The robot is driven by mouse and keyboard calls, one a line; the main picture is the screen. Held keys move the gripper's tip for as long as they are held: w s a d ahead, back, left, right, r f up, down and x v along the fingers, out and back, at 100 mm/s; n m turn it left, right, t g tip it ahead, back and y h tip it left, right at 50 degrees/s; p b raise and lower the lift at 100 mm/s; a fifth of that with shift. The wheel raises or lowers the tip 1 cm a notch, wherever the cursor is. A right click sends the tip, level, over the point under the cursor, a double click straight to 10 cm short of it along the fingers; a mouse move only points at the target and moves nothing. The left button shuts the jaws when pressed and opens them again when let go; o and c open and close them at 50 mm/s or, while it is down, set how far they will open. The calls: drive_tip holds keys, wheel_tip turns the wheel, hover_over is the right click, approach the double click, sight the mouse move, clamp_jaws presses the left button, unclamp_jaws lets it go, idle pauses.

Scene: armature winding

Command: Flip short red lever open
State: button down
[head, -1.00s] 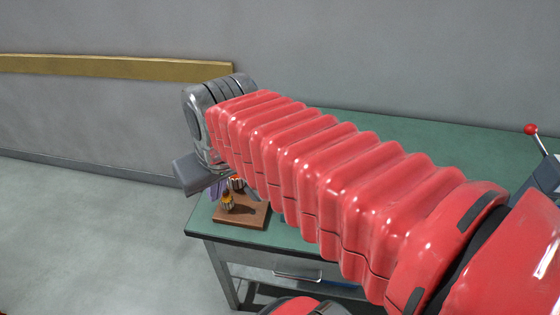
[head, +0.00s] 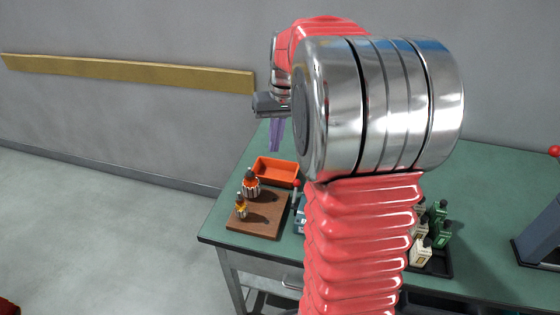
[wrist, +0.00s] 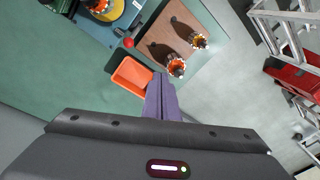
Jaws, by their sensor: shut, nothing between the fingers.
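A small red-knobbed lever (head: 297,183) stands on a blue device (head: 300,215) on the green table, partly hidden behind my arm. In the wrist view its red knob (wrist: 128,42) shows at the edge of the blue device (wrist: 83,17), which carries a yellow disc and an armature. A second red-knobbed lever (head: 554,151) is cut off at the right edge, above a grey-blue machine. My gripper (head: 275,148) is shut and empty, its purple fingers pointing down above the table's back left part. In the wrist view the fingers (wrist: 159,80) are apart from the knob.
An orange bin (head: 277,171) lies close below my fingers. A brown board (head: 262,222) holds two upright armatures (head: 251,185). A black tray (head: 436,262) of bottles stands right of my arm. The back right of the table (head: 500,180) is clear.

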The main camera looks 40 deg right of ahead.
sight(295, 194)
drive_tip(key=w+d+f+m+y, duration=0.1)
drive_tip(key=d+f, duration=0.4)
drive_tip(key=d, duration=0.5)
drive_tip(key=shift+f+g, duration=0.3)
drive_tip(key=shift+f, duration=0.1)
drive_tip(key=shift+w+f, duration=0.15)
drive_tip(key=f, duration=0.3)
drive_tip(key=a+f, duration=0.1)
drive_tip(key=f, duration=0.5)
drive_tip(key=shift+w+a, duration=0.3)
drive_tip(key=shift+w, duration=0.05)
drive_tip(key=shift+s+a+f, duration=0.1)
drive_tip(key=shift+f, duration=0.2)
drive_tip(key=s, duration=0.1)
drive_tip(key=s+a+r, duration=0.1)
drive_tip(key=s, duration=0.1)
drive_tip(key=shift+s+a+r, duration=0.15)
drive_tip(key=shift+r, duration=0.05)
drive_tip(key=shift+s, duration=0.1)
